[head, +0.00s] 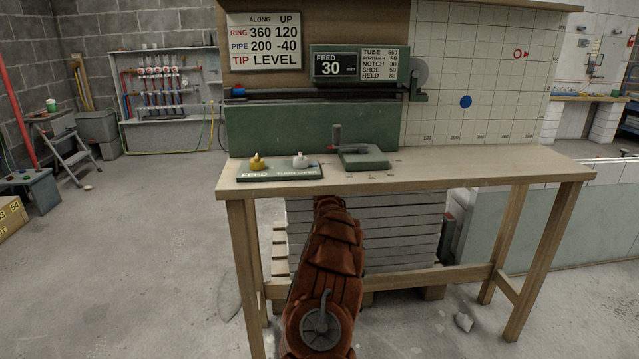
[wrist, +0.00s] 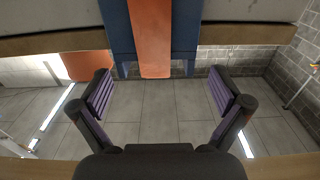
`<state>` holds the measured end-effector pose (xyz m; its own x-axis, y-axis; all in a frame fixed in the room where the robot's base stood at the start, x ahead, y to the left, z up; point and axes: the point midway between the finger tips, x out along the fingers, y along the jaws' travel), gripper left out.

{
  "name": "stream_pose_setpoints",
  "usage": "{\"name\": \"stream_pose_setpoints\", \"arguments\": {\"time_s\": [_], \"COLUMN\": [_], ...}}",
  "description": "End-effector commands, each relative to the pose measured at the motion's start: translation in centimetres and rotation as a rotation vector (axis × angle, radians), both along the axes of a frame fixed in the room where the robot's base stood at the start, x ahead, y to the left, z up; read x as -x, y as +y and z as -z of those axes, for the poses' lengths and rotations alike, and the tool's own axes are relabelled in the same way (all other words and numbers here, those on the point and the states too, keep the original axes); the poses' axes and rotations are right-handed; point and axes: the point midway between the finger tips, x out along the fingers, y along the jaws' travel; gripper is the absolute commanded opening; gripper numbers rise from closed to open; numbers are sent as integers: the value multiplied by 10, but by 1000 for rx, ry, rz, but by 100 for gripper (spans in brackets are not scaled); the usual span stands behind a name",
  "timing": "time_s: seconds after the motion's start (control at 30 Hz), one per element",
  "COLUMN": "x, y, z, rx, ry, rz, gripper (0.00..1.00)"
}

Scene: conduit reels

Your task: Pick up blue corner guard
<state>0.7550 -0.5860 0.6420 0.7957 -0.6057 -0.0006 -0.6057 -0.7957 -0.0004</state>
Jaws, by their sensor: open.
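No blue corner guard can be made out for certain. In the wrist view a blue upright piece (wrist: 185,30) stands at top centre, with an orange strip (wrist: 151,40) down its middle; I cannot tell whether it is the guard. My gripper (wrist: 160,88) is open, its two dark fingers with purple pads wide apart and nothing between them. The blue piece lies beyond the fingertips, apart from them. In the head view my arm reaches to the wooden bench's (head: 450,172) front edge, and the gripper is hidden there.
On the bench are a knob panel (head: 280,172) and a green block with a handle (head: 363,158). A gridded board (head: 500,60) with a blue disc (head: 465,101) stands behind. Grey stacked slabs (head: 400,235) sit below.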

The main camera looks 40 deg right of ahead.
Motion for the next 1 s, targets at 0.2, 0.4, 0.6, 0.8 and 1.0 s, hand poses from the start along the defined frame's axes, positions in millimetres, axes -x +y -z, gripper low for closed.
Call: {"name": "stream_pose_setpoints", "arguments": {"time_s": [0.2, 0.4, 0.6, 0.8, 1.0], "x": [-8, -20, -29, -37, -39], "y": [-11, -20, -30, -33, -33], "z": [-1, -3, -3, -4, -4], "rx": [5, 6, 5, 3, 0], "ry": [0, -1, 5, 1, 0], "rz": [2, 0, 2, -1, -1], "gripper": [100, 100, 100, 100, 100]}}
